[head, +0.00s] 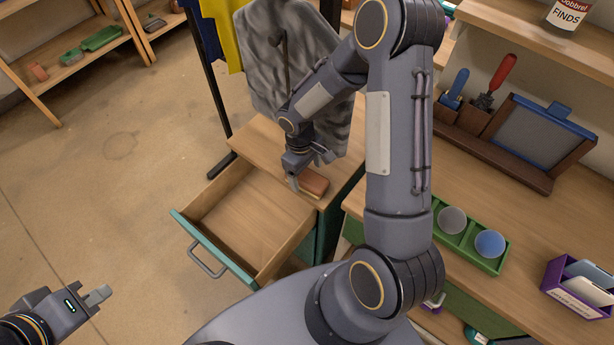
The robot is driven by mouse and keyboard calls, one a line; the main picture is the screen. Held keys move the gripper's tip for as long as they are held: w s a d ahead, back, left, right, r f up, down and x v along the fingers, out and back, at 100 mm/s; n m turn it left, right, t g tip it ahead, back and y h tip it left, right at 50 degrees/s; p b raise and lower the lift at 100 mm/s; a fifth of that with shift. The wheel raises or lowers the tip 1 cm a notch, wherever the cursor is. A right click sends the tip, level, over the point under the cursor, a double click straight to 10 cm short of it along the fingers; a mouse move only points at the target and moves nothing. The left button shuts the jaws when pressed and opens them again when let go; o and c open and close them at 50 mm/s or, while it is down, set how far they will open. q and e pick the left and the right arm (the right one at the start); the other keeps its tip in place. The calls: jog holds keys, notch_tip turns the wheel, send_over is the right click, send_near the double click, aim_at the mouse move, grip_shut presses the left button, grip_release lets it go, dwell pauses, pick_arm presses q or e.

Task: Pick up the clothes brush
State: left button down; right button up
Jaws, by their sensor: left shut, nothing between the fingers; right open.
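The clothes brush (315,184), a small brown block with a pale lower edge, lies on top of the wooden drawer cabinet (262,133) near its front edge. My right gripper (309,173) is open right at the brush, pointing down. One finger is at the brush's left end and the other is behind it. I cannot tell whether they touch it, and the gripper hides part of the brush. My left gripper (98,297) is shut and empty at the lower left, over the floor, far from the brush.
The cabinet's drawer (245,222) is pulled out and empty. A grey garment (262,60) hangs on a rack behind the cabinet.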

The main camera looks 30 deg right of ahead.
jog(key=shift+s+f, duration=0.1)
jog(key=shift+f, duration=1)
jog(key=c, duration=1.1)
jog(key=shift+r, duration=0.15)
